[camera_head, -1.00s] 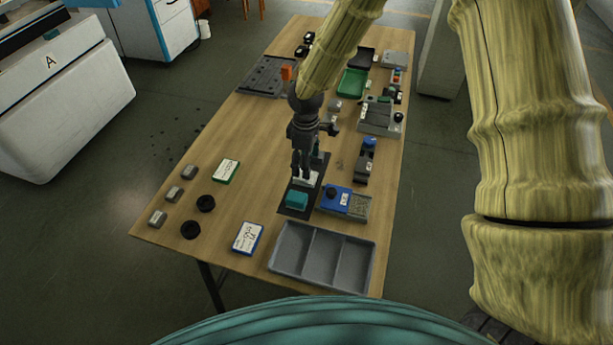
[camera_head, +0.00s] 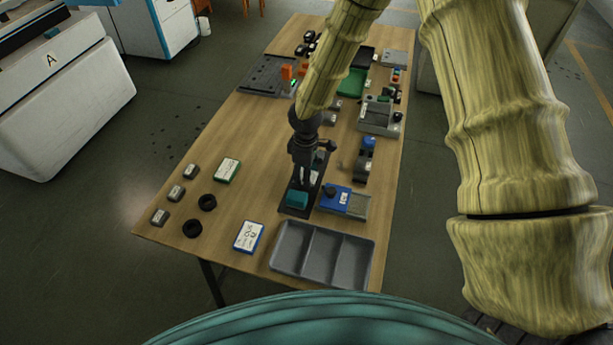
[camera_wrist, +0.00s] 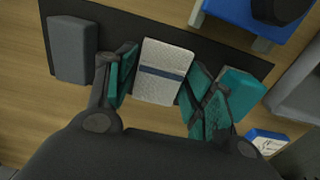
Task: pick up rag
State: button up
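The rag (camera_wrist: 163,72) is a folded white cloth with a dark blue stripe, lying on a dark mat (camera_wrist: 215,52) in the wrist view. My gripper (camera_wrist: 163,92) is open, with one teal-padded finger on each side of the rag. The fingers are close to its edges; I cannot tell if they touch it. In the head view my gripper (camera_head: 303,182) points down over the mat (camera_head: 291,211) and hides most of the rag.
On the mat, a teal block (camera_wrist: 243,88) sits right of the rag and a grey block (camera_wrist: 72,48) left of it. A blue-and-grey box (camera_head: 344,200) stands close by. A grey three-part tray (camera_head: 320,256) lies at the table's near edge.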

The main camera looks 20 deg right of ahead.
jog(key=c, duration=0.5)
jog(key=shift+o, duration=0.2)
jog(key=shift+c, duration=0.2)
notch_tip(320, 180, up, 10)
jog(key=b, duration=0.2)
